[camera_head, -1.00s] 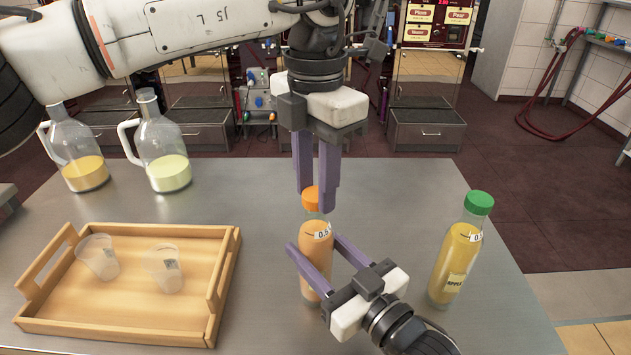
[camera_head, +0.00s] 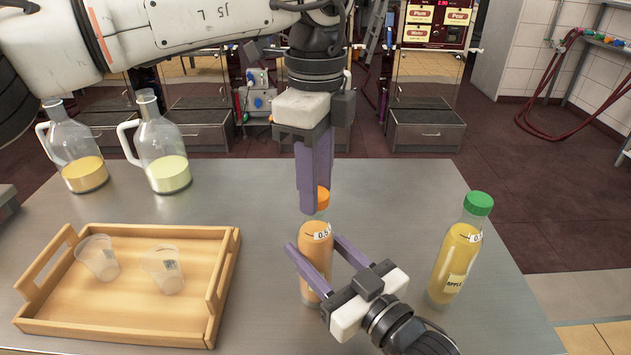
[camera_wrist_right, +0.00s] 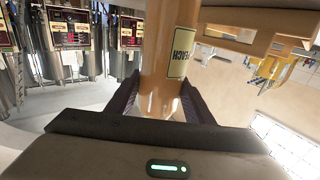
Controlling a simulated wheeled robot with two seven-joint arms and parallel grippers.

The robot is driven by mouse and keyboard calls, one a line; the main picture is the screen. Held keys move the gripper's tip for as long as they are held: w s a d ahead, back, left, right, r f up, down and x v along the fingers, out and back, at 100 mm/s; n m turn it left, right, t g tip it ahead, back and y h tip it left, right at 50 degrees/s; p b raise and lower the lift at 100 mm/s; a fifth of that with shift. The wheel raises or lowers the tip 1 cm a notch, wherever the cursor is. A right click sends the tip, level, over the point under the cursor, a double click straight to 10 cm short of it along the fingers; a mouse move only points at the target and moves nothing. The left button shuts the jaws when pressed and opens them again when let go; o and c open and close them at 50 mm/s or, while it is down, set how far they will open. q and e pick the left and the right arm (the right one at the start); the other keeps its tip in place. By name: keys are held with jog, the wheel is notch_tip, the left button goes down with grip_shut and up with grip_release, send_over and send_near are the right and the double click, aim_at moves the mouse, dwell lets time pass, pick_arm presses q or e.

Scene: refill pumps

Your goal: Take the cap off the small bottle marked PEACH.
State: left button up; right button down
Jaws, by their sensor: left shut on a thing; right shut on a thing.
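The small PEACH bottle (camera_head: 317,241) stands upright on the steel table, with orange contents and an orange cap (camera_head: 323,198). Its PEACH label (camera_wrist_right: 181,52) is readable in the right wrist view. My right gripper (camera_head: 318,256) is shut on the bottle's body, one finger on each side. My left gripper (camera_head: 312,200) points straight down from above and is shut on the orange cap, its fingers hiding part of the cap. The cap appears to be still at the bottle's neck; whether its thread is loose cannot be seen.
A green-capped APPLE bottle (camera_head: 459,250) stands to the right. A wooden tray (camera_head: 120,328) with two clear cups (camera_head: 163,270) lies at left. Two glass jugs (camera_head: 160,150) stand behind it. The table between tray and PEACH bottle is clear.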

pick_arm(q)
jog(key=shift+r, duration=0.15)
dwell(0.7)
jog(key=shift+r, duration=0.95)
jog(key=shift+r, duration=0.1)
